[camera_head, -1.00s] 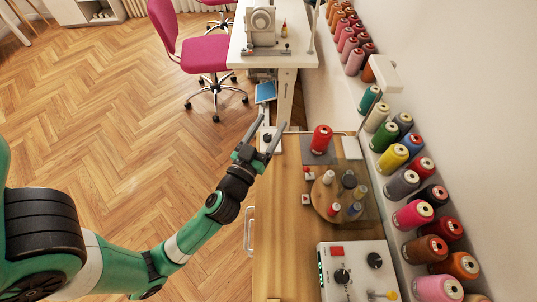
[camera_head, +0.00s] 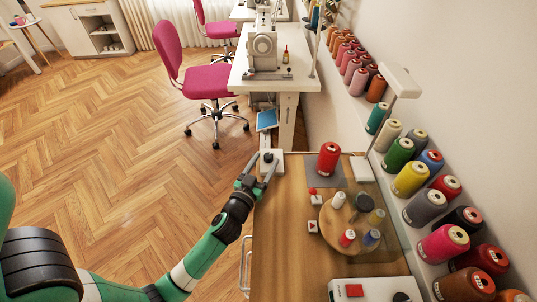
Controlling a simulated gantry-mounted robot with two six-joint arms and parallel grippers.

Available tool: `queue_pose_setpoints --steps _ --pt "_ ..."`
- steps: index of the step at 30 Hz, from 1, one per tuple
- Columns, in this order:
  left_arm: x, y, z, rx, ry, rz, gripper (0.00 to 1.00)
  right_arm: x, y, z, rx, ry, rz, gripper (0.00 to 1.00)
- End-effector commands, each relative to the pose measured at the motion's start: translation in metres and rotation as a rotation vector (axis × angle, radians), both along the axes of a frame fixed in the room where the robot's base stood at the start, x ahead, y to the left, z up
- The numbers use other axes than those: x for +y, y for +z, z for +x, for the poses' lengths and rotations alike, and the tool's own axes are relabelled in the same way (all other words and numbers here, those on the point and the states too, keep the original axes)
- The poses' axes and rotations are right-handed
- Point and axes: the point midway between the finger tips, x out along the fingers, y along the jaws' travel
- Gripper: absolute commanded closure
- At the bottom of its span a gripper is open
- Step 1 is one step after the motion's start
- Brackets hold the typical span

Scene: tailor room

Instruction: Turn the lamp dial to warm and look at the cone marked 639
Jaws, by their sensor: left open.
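A small white box with a dark dial (camera_head: 268,157) sits at the far left corner of the wooden table. My left gripper (camera_head: 263,163) is open, with its fingertips right at the dial, one on either side of it as seen from here. I cannot tell whether they touch it. A red thread cone (camera_head: 328,158) stands upright on a grey mat behind the round tray; its label is too small to read. A white lamp head (camera_head: 400,82) on a thin post rises at the table's right side. My right gripper is not in view.
A round wooden tray (camera_head: 330,222) holds several small spools. A white control box (camera_head: 376,291) with a red button (camera_head: 354,290) is at the near edge. Thread cones (camera_head: 411,179) line the right wall. A sewing machine (camera_head: 263,48) stands on a white table beyond.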

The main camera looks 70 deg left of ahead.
Motion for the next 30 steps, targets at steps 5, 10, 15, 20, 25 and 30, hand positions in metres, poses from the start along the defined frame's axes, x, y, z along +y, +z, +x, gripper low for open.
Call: queue_pose_setpoints --steps 5,10,15,20,25,30 --pt "0.017 0.000 0.019 -0.001 0.001 0.001 0.33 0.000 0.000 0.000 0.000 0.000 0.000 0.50" --pt "0.021 0.000 0.024 0.001 0.000 0.001 0.33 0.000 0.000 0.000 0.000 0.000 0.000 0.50" --pt "0.021 0.000 0.023 0.001 0.000 0.001 0.35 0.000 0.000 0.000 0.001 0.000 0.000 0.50" --pt "0.021 0.000 0.023 0.000 0.000 0.000 0.64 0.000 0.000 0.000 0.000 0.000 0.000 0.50" --pt "0.021 0.000 0.023 0.000 0.000 0.000 0.94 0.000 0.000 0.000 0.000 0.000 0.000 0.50" --pt "0.021 0.000 0.023 0.000 0.000 0.000 1.00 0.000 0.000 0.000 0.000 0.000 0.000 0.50"
